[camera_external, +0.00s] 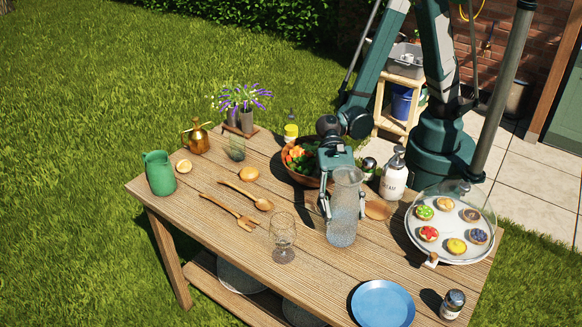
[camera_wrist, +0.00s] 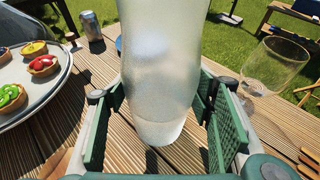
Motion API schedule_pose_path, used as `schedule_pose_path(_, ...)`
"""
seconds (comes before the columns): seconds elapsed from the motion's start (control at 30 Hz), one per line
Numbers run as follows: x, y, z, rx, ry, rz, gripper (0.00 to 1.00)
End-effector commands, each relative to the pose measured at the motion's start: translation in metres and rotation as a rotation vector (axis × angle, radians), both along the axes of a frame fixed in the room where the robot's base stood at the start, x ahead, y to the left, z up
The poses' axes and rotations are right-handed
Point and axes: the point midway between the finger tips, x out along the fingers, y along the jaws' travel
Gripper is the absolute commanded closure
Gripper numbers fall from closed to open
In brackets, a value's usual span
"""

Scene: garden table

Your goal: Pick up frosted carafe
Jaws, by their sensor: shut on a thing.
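The frosted carafe (camera_external: 344,213) is a tall, translucent cylinder near the middle of the wooden table. My gripper (camera_external: 343,197) is around it from the far side, with a finger on either side of its body. In the wrist view the carafe (camera_wrist: 158,75) stands upright between the green finger pads of my gripper (camera_wrist: 158,125). The gripper is shut on it. A shadow shows by its base in the wrist view; I cannot tell whether the base touches the table. The carafe's top is cut off in the wrist view.
A wine glass (camera_external: 283,237) stands left of the carafe. A domed tray of tarts (camera_external: 420,239) is to the right. A salad bowl (camera_external: 312,178) and pump bottle (camera_external: 393,176) stand behind, near my arm.

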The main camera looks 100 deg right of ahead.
Motion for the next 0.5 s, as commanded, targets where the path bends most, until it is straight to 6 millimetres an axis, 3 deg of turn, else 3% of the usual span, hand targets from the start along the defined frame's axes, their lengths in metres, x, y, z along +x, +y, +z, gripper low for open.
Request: schedule_pose_path(0.5,0.0000,0.0002,0.0065,0.001,0.000,0.000,0.80)
